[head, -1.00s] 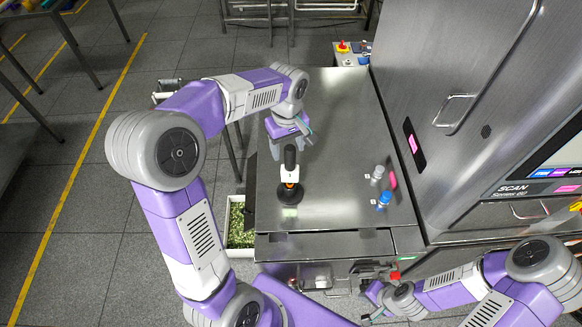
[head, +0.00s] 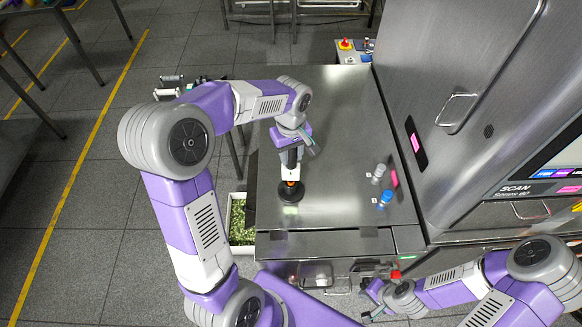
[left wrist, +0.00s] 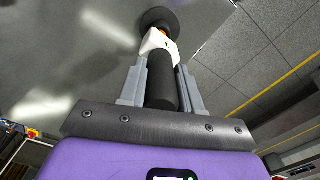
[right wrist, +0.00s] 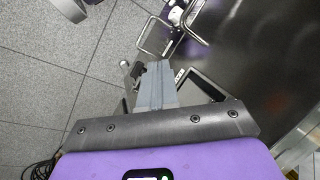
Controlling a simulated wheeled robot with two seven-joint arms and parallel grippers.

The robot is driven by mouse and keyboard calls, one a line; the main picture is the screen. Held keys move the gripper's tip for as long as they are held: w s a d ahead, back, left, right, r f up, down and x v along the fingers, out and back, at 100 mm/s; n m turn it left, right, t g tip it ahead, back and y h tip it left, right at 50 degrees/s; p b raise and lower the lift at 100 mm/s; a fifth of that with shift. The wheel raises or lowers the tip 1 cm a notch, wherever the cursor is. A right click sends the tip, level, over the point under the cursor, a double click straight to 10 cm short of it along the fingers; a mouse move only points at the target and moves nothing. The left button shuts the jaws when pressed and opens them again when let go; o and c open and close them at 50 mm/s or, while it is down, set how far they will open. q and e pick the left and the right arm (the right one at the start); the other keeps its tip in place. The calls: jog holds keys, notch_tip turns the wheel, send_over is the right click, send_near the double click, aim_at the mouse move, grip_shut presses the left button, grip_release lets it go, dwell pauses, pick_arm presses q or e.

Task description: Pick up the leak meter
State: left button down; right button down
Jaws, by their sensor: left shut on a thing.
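The leak meter is a white device with a black cylindrical handle and an orange band. In the head view its white body (head: 290,173) stands upright in a round black base (head: 290,192) on the steel table. My left gripper (head: 293,150) is at its upper part. In the left wrist view the black handle (left wrist: 162,82) lies between the two fingers, which are shut on it. The base (left wrist: 159,18) still sits under the meter. My right gripper (head: 372,298) is low at the table's front right; in the right wrist view its fingers (right wrist: 157,70) are together and empty.
A grey-capped bottle (head: 379,173) and a blue-capped bottle (head: 385,198) stand on the right of the table (head: 335,110). The large steel scanner (head: 470,150) rises along the right side. A bin of green bits (head: 239,222) stands on the floor at left.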

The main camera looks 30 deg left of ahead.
pick_arm(q)
notch_tip(320, 180, up, 10)
jog(key=shift+r+p, duration=0.1)
jog(key=shift+p, duration=0.2)
dwell(0.3)
dwell(0.4)
